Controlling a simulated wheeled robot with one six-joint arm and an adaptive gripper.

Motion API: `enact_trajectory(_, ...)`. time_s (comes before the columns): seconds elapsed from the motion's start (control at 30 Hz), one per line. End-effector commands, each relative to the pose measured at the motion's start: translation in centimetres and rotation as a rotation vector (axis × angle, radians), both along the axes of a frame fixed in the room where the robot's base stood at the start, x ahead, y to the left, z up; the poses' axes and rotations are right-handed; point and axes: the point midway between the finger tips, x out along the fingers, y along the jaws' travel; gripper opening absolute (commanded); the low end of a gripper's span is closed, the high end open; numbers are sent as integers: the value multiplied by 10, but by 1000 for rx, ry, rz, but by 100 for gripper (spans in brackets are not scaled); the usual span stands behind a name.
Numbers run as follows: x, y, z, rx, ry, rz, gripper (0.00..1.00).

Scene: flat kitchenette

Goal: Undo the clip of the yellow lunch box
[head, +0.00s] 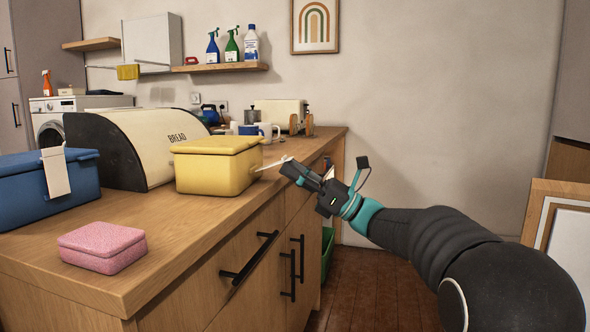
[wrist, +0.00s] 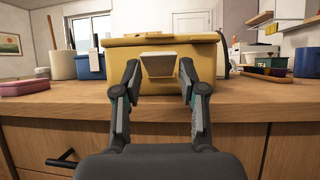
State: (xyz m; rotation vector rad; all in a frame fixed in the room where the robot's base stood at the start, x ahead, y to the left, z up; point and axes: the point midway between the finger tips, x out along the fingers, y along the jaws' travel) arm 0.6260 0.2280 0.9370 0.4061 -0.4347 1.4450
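The yellow lunch box (head: 215,172) stands on the wooden counter with its lid on. It also fills the middle of the wrist view (wrist: 120,58). Its pale clip (head: 272,165) juts out from the side facing my gripper, sloping upward away from the box. In the wrist view the clip (wrist: 158,66) is a cream flap, wider at its top edge. My gripper (head: 291,170) is just off the counter's edge, beside the clip's outer end. Its fingers are open (wrist: 159,76), one on each side of the clip, with nothing visibly gripped. The clip's underside is hidden.
A bread bin (head: 150,140) stands close behind the lunch box. A blue box (head: 25,190) with a white clip and a pink box (head: 102,245) are at the left. Drawer handles (head: 250,257) stick out below the counter's edge. The floor to the right is clear.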

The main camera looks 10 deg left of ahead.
Motion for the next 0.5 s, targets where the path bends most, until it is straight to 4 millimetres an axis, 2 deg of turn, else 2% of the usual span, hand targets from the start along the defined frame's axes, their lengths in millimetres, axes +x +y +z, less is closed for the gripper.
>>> enact_trajectory(0.03, 0, 0, -1, 1, 1, 1, 58)
enact_trajectory(0.07, 0, 0, 0, 1, 0, 0, 62)
enact_trajectory(0.37, 0, -2, 2, 5, -3, -3, 62)
enact_trajectory(0.5, 0, -10, -2, 6, -4, -3, 62)
